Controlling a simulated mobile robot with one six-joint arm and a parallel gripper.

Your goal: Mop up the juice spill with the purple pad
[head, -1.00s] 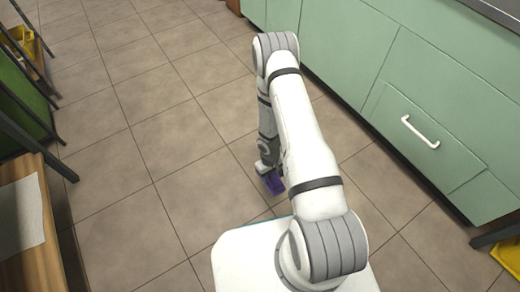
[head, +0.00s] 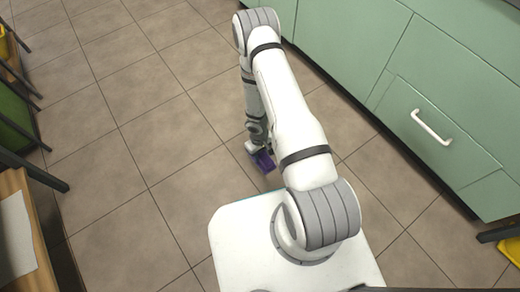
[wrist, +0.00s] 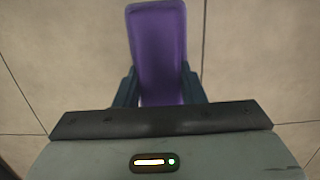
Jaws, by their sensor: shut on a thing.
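The purple pad (wrist: 158,45) is held between the two dark fingers of my gripper (wrist: 158,92) in the wrist view, and it points away from the wrist. In the head view the purple pad (head: 264,161) shows low over the tiled floor, close in front of my white base. My gripper (head: 256,150) is shut on it and is partly hidden by my arm. I cannot tell if the pad touches the floor. No juice spill can be made out in either view.
Green cabinets with a white-handled drawer (head: 431,127) line the right side. A wooden bench (head: 22,225) with a pale sheet stands at the left, and a green crate (head: 15,128) is beyond it. The tiled floor (head: 130,120) between is clear.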

